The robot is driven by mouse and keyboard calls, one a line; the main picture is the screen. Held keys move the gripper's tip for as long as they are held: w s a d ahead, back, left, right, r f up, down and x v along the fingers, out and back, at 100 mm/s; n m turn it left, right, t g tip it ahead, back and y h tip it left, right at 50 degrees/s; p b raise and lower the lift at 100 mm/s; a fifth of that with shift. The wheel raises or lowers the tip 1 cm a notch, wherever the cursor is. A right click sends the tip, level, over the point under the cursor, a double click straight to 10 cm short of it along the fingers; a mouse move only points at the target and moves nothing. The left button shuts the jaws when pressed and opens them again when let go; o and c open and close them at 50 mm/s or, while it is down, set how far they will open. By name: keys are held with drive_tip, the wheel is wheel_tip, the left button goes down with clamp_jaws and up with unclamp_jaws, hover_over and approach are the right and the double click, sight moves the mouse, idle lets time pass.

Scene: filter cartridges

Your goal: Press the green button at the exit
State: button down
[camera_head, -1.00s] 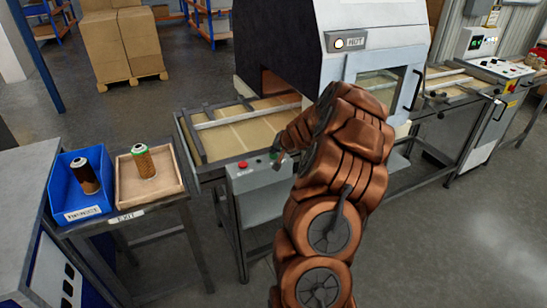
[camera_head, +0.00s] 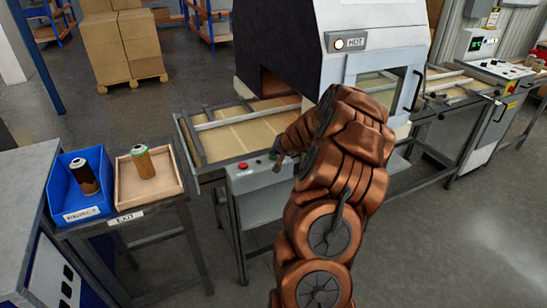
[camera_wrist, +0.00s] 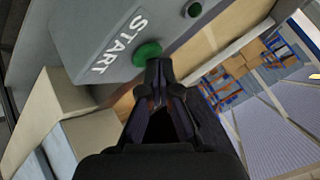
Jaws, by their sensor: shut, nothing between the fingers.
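The grey control box (camera_head: 252,181) stands at the exit end of the conveyor, with a red button and a green button (camera_head: 273,156). In the wrist view the green button (camera_wrist: 147,52) sits beside the word START. My gripper (camera_wrist: 158,68) is shut and empty, its fingertips overlapping the button's lower edge in the picture. Whether they touch it, I cannot tell. In the head view my gripper (camera_head: 277,164) is small and partly hidden by my arm, close to the green button.
The wooden EXIT tray (camera_head: 171,190) holds a green-capped cartridge (camera_head: 142,162). The blue REJECT bin (camera_head: 63,199) holds a dark cartridge (camera_head: 86,177). The oven (camera_head: 330,50) stands over the conveyor.

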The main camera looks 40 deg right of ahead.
sight(275, 157)
drive_tip(key=shift+f, duration=0.25)
drive_tip(key=shift+r, duration=0.2)
idle(0.4)
drive_tip(key=shift+r+p, duration=0.3)
drive_tip(key=shift+r, duration=0.4)
drive_tip(key=shift+r+p, duration=1.55)
drive_tip(key=shift+r, duration=0.95)
